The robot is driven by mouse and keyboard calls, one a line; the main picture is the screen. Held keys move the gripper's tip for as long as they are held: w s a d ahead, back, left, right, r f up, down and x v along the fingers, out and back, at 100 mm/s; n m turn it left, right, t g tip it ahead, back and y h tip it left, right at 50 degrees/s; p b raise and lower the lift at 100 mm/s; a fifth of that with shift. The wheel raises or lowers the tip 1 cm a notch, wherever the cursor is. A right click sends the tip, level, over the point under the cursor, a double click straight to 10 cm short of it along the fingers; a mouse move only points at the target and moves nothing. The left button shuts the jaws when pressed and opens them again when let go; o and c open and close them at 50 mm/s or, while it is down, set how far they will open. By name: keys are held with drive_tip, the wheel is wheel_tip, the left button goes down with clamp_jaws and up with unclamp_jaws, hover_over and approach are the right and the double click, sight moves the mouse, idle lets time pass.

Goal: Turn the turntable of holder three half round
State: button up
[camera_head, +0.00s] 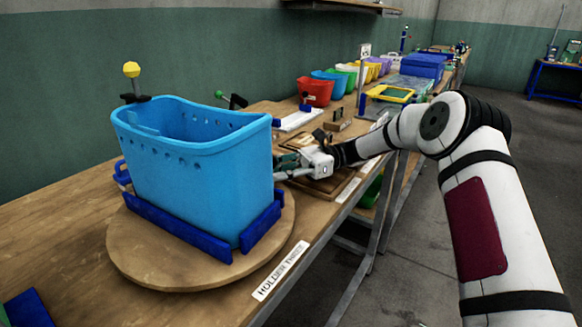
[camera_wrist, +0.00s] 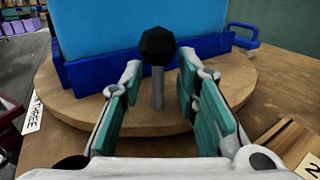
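The turntable of holder three (camera_head: 150,258) is a round wooden disc on the bench; its rim also shows in the wrist view (camera_wrist: 75,108). A dark blue frame (camera_head: 180,232) on it holds a light blue bin (camera_head: 200,185) upright. In the wrist view a grey post with a black knob (camera_wrist: 158,45) stands near the disc's edge, in front of the frame. My gripper (camera_wrist: 160,80) is open, its teal-padded fingers on either side of the post with gaps visible. In the head view my gripper (camera_head: 284,168) is right of the bin; the black knob is hidden there.
A "HOLDER THREE" label (camera_head: 280,270) lies at the bench's front edge. A yellow ball on a post (camera_head: 131,70) rises behind the bin. A wooden board (camera_head: 325,190) lies under my gripper. Further along stand a red bin (camera_head: 315,91) and several others. The floor at right is clear.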

drive_tip(key=v, duration=1.1)
